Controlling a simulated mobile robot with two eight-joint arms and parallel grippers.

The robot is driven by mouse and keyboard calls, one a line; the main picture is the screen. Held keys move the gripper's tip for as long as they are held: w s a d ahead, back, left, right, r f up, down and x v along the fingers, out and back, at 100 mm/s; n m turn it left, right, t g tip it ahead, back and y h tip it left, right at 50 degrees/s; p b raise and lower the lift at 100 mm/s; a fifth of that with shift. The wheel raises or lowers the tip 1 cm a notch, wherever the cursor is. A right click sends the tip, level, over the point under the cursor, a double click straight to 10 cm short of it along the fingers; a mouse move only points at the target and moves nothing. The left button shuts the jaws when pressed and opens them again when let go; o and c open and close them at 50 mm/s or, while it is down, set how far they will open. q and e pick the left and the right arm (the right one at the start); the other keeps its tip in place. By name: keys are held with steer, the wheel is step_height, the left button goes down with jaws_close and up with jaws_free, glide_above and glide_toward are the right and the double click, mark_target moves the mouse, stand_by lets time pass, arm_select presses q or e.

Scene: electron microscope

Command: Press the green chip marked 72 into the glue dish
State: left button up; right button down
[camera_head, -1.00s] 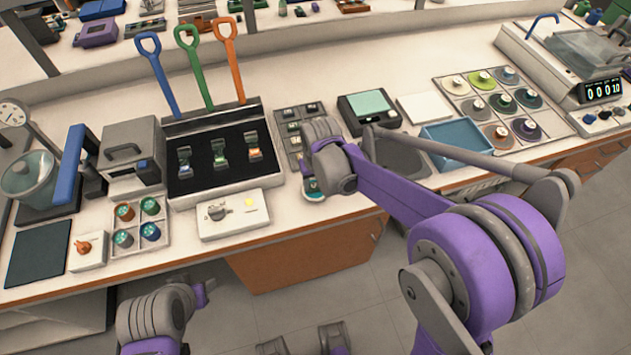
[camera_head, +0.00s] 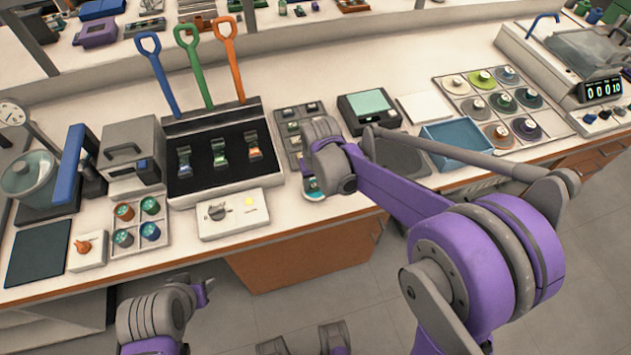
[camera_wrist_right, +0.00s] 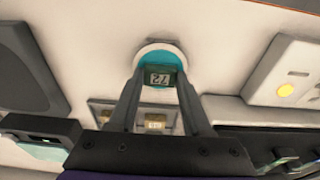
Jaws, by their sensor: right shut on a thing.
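The green chip marked 72 (camera_wrist_right: 160,76) is between the fingertips of my right gripper (camera_wrist_right: 158,84), which is shut on it. In the right wrist view the chip overlaps the teal glue of a round white dish (camera_wrist_right: 160,46). I cannot tell whether it touches the glue. In the head view the dish (camera_head: 314,194) shows at the bench's front, below my right wrist, which hides the chip and most of the gripper. My left gripper (camera_head: 204,291) is low at the bottom left, away from the bench, and its jaws are unclear.
A grey chip tray (camera_head: 290,128) lies just behind the dish. A white box with a yellow spot (camera_head: 232,224) stands to the left, before a black rack (camera_head: 212,183) with three coloured-handled tools. A blue tray (camera_head: 456,148) lies to the right.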

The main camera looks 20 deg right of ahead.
steer(key=shift+r+p, duration=2.4)
steer(key=shift+r, duration=1.4)
